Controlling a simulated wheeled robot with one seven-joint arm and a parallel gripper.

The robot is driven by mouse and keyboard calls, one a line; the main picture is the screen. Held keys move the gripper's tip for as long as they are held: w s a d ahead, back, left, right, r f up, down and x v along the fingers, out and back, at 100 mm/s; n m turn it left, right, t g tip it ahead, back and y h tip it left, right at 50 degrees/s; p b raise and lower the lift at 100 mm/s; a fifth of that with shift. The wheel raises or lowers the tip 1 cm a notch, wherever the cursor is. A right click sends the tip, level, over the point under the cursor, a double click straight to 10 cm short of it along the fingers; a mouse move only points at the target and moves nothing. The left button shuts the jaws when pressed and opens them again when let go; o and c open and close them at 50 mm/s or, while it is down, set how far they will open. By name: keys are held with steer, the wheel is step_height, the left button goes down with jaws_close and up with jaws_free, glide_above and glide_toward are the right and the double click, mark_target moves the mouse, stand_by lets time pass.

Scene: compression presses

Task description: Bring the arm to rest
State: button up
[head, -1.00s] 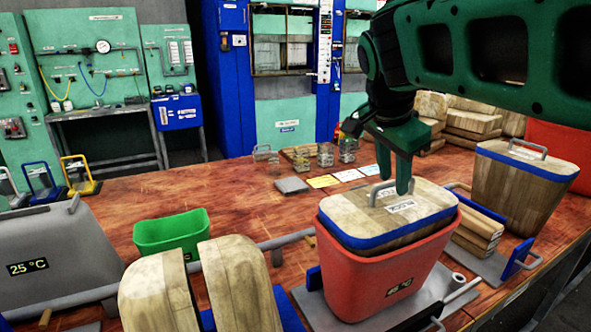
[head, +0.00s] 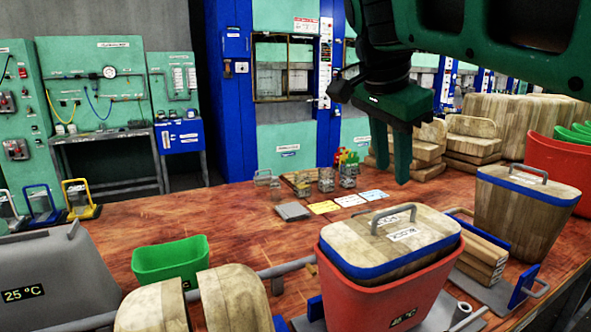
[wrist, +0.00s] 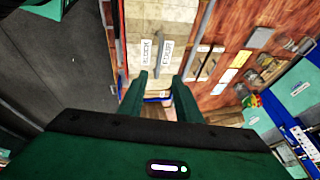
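My green gripper (head: 391,160) is raised above the table, behind and above the red bin in the head view. Its two fingers are apart with nothing between them; they also show spread in the wrist view (wrist: 158,88). The wooden block (head: 385,240) with a blue band, a grey handle and a label sits in the red bin (head: 385,301), its top above the rim. The gripper is clear of the handle (head: 393,215). The wrist view shows the labelled top of a wooden block (wrist: 160,40) beyond the fingertips.
A second wooden block (head: 527,205) stands at the right beside stacked wood pieces (head: 487,250). A green bin (head: 172,262) and a grey 25 °C unit (head: 60,275) are at the left. Jars (head: 326,180) and cards stand farther back. Wood stacks (head: 470,140) lie behind the gripper.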

steer(key=shift+d, duration=0.1)
steer(key=s+d+f+n+g+y, duration=0.1)
steer(key=s+d+f+n, duration=0.2)
steer(key=s+d+f, duration=0.55)
steer(key=s+d+f+n+g+y, duration=0.15)
steer(key=s+d+f, duration=0.35)
steer(key=d+f, duration=0.55)
steer(key=s+d+f+n+g+y, duration=0.1)
steer(key=s+d+f+n, duration=0.1)
steer(key=s+f, duration=0.6)
steer(key=shift+f+n, duration=0.35)
steer(key=shift+n, duration=0.2)
steer(key=shift+d, duration=0.1)
steer(key=shift+w+f+g, duration=0.2)
steer(key=shift+w+g, duration=0.05)
steer(key=shift+w, duration=0.4)
